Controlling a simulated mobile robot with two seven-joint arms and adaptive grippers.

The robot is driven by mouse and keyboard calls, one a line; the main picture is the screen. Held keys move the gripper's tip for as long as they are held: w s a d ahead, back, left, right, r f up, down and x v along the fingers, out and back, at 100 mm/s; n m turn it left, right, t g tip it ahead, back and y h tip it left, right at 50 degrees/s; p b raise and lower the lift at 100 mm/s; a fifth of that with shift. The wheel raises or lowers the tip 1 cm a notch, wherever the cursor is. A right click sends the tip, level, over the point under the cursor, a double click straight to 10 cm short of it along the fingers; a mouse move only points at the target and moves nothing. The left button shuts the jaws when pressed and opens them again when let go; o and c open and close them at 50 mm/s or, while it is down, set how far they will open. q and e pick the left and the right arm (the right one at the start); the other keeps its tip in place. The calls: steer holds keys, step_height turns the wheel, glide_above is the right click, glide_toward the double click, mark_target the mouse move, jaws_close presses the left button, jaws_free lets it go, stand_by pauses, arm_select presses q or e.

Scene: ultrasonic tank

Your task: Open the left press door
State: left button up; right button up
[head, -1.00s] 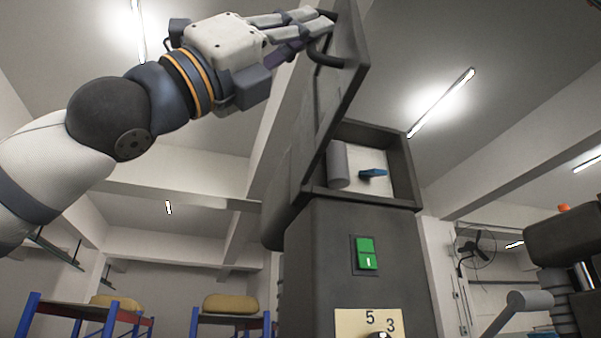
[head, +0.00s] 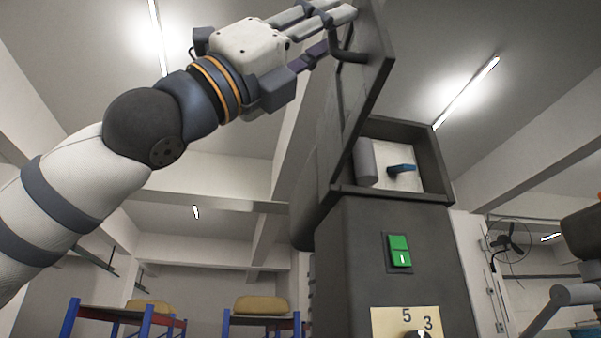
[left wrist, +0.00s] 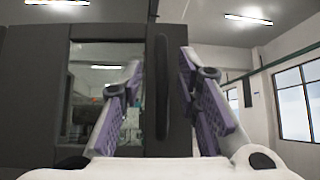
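The dark grey press door (head: 378,75) stands swung out from the press in the head view, its inside open to sight. A dark bar handle (head: 347,55) sits on its outer face. My left gripper (head: 345,18) is at this handle, reaching in from the left. In the left wrist view the handle (left wrist: 162,88) stands upright between the two purple-padded fingers of my left gripper (left wrist: 162,75), with a small gap seen on each side. The door's window (left wrist: 100,90) shows to its left.
The press body (head: 390,270) has a green button (head: 399,250) and a numbered dial plate (head: 405,321).

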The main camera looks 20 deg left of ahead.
arm_select(q)
steer(key=v, duration=1.2)
